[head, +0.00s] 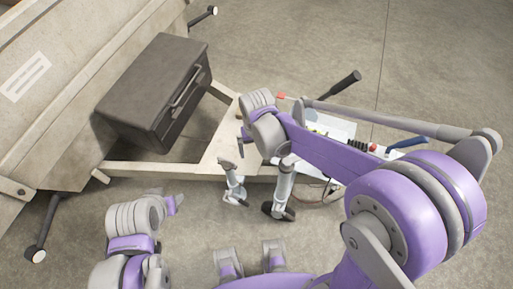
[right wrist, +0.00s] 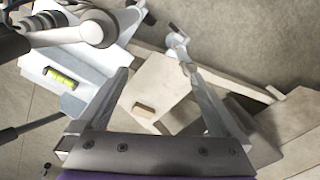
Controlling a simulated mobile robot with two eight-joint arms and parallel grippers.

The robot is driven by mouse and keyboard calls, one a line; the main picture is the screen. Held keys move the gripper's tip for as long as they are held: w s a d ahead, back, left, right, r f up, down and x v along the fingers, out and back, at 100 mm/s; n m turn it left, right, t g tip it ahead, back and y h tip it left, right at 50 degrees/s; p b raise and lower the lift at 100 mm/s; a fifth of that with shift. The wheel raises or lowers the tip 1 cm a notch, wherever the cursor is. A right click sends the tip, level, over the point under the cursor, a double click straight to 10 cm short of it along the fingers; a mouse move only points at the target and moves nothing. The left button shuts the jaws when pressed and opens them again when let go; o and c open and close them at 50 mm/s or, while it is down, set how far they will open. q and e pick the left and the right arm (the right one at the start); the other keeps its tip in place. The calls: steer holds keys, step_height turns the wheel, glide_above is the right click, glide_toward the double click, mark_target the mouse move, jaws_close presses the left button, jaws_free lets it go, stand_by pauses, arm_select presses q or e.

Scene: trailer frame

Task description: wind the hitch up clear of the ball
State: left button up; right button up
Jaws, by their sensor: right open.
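The trailer's pale drawbar plate (head: 215,158) shows in the head view, narrowing rightward. A silver upright tube with a dark lower end (head: 284,188) stands beside it, and a shorter silver upright (head: 232,182) is to its left. My right gripper (head: 261,150) is above the plate, close to the tube. In the right wrist view its two fingers (right wrist: 156,70) are spread, with nothing between them; the plate (right wrist: 168,82) lies below. A blue handle (head: 406,142) is at the right end of the drawbar. My right arm hides much of the front; I cannot make out hitch or ball. My left gripper (head: 172,205) is low at left, apart from these; its opening is unclear.
A dark storage box (head: 150,90) sits on the frame behind the plate. A black-gripped lever (head: 345,86) sticks up behind my arm. A yellow-green level vial (right wrist: 62,78) lies on a white surface in the right wrist view. Concrete floor (head: 290,45) is clear at the back.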

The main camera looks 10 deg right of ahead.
arm_select(q)
step_height(320, 180, up, 6)
steer(key=w+p, duration=0.1)
steer(key=p, duration=0.4)
steer(key=shift+w, duration=0.35)
arm_select(e)
step_height(320, 180, up, 8)
arm_select(q)
steer(key=shift+s, duration=0.1)
arm_select(e)
steer(key=s+d+r+t, duration=0.4)
steer(key=s+d+t, duration=0.1)
steer(key=s+d, duration=0.5)
steer(key=shift+s+r, duration=0.25)
steer(key=shift+s, duration=0.75)
